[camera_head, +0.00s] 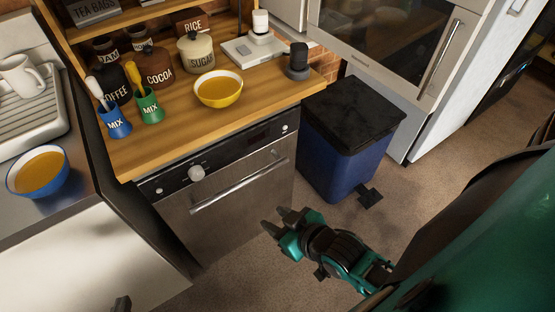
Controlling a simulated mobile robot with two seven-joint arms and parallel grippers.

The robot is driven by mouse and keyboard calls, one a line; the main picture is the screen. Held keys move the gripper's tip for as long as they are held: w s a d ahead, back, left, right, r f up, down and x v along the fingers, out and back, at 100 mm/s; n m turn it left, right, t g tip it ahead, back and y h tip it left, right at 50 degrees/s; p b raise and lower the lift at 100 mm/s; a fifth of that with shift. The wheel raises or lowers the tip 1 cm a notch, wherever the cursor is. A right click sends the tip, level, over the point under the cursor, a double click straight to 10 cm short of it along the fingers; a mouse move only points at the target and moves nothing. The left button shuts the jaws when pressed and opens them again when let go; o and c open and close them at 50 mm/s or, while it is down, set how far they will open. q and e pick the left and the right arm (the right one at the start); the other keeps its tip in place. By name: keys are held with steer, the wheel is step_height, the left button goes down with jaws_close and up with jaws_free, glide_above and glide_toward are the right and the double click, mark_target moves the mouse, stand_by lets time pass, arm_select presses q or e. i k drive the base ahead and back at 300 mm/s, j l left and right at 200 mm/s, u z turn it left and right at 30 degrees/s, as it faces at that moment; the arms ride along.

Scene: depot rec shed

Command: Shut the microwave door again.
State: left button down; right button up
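An appliance with a dark glass window, a pale frame and a long upright handle stands at the top right; its door (385,38) may be the microwave door. It is cut off by the top edge, and I cannot tell whether it is fully shut. No other microwave shows. My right gripper (275,220), green and dark grey, is open and empty in front of the steel dishwasher or oven front, well below and left of that door. A dark tip at the bottom left (121,303) seems to be my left gripper, mostly out of view.
A blue bin (340,165) with a black lid stands below the glass-fronted appliance. The wooden counter (180,140) holds a yellow bowl (219,90), jars and two MIX cups. A blue bowl (38,172) sits at left. Brown floor is clear between the bin and my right arm.

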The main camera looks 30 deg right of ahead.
mark_target(415, 49)
steer(key=z, duration=1.55)
steer(key=k+l+u, duration=0.2)
steer(key=u, duration=0.15)
steer(key=l, duration=0.1)
